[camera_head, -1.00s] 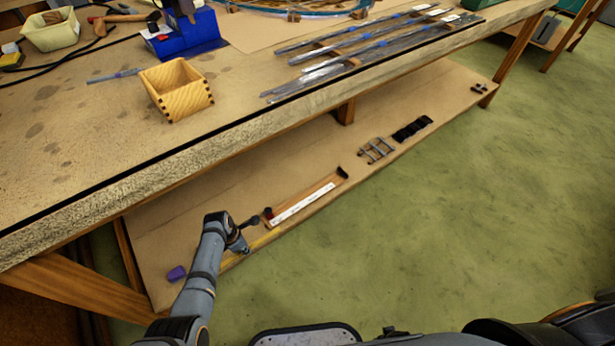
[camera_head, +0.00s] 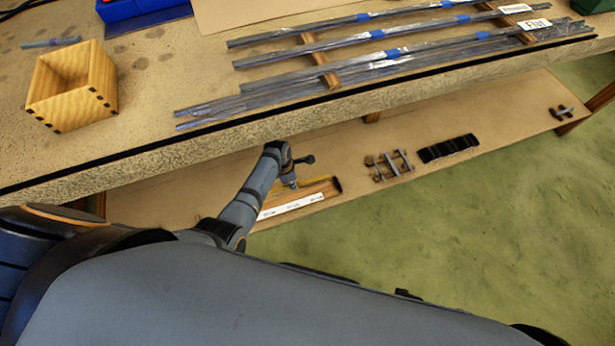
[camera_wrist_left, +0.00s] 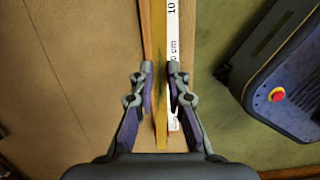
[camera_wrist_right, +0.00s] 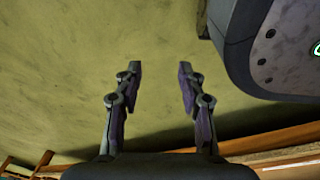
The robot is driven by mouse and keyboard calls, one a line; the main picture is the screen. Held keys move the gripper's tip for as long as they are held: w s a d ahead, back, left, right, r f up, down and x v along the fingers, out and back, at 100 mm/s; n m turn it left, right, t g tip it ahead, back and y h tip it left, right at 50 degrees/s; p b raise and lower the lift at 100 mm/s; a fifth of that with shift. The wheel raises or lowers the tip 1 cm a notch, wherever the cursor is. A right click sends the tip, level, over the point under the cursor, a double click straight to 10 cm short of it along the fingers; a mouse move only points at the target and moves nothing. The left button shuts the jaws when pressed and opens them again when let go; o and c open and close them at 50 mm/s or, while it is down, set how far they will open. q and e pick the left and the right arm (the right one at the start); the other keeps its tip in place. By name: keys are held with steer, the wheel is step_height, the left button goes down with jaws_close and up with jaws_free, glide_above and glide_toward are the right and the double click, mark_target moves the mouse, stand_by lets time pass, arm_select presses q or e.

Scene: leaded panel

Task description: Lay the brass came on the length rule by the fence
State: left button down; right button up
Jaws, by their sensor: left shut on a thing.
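The brass came is a thin yellow strip (camera_wrist_left: 159,112) running lengthwise between my left fingers. My left gripper (camera_wrist_left: 160,72) is shut on it; in the head view the gripper (camera_head: 290,183) is over the length rule on the low shelf. The length rule (camera_head: 292,206) has a white scale strip on a wooden base; its scale (camera_wrist_left: 173,38) shows just right of the came in the left wrist view. A wooden strip, apparently the fence (camera_wrist_left: 145,18), runs along the came's left. Whether the came touches the rule is unclear. My right gripper (camera_wrist_right: 160,70) is open and empty above the green floor.
Right of the rule on the shelf (camera_head: 500,108) lie a small metal rack (camera_head: 390,164), a black slotted block (camera_head: 448,148) and a small metal piece (camera_head: 562,112). The workbench edge (camera_head: 200,150) overhangs above, carrying a wooden box (camera_head: 72,90) and long metal strips (camera_head: 370,45).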

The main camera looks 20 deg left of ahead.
mark_target(302, 194)
arm_select(q)
steer(key=shift+n, duration=0.3)
steer(key=w+f+b, duration=0.1)
steer(key=b, duration=0.1)
steer(key=w+d+f+b, duration=0.1)
steer(key=b, duration=0.2)
steer(key=d+f+b, duration=0.1)
steer(key=f+b, duration=0.1)
steer(key=shift+w, duration=0.4)
arm_select(e)
steer(key=w+a+r, duration=0.2)
steer(key=w+r, duration=0.2)
steer(key=r, duration=0.4)
steer(key=w+a+r, duration=0.2)
steer(key=w+r, duration=0.3)
steer(key=r, duration=0.3)
steer(key=shift+y, duration=0.4)
steer(key=shift+f, duration=0.1)
